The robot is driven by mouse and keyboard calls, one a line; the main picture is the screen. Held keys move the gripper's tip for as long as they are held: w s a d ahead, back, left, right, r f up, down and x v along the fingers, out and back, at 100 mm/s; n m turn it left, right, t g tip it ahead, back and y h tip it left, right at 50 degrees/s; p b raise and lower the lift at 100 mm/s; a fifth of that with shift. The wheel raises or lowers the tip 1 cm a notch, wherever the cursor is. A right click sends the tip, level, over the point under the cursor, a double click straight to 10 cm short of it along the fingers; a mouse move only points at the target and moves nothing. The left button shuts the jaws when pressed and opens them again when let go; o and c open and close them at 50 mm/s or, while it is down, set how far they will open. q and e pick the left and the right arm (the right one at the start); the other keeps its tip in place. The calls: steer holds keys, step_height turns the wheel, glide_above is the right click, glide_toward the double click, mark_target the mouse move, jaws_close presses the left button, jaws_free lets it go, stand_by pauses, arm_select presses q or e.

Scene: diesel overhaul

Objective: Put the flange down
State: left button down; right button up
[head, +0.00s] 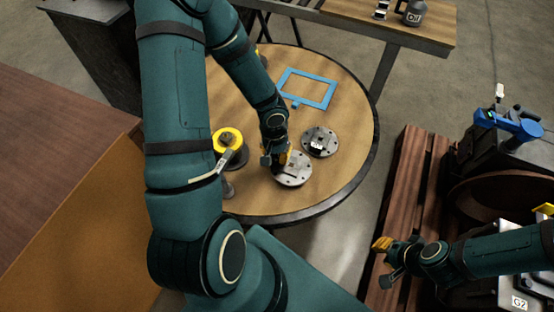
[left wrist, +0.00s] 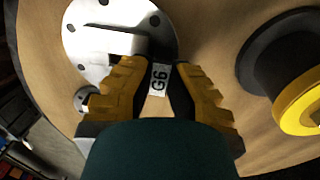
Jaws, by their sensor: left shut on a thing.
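My left gripper (head: 274,156) is shut on a round grey flange (head: 292,172) at the near part of the round table. The flange's bolt-hole disc (left wrist: 92,52) lies beyond the fingers. I cannot tell whether its underside touches the tabletop. A second, similar flange (head: 320,141) sits on the table just to the right. My right gripper (head: 384,262) is low at the right, away from the table; its finger opening is unclear.
The round wooden table (head: 345,180) has free room at its right. A blue frame (head: 307,88) lies at its back. A yellow-topped spool (head: 229,138) stands left of the held flange. A wooden pallet (head: 408,185) and machine parts are at the right.

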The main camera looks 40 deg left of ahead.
arm_select(q)
steer(key=shift+f+b, duration=0.3)
steer(key=shift+f, duration=0.95)
steer(key=shift+f, duration=0.1)
steer(key=c, duration=1.1)
jaws_free()
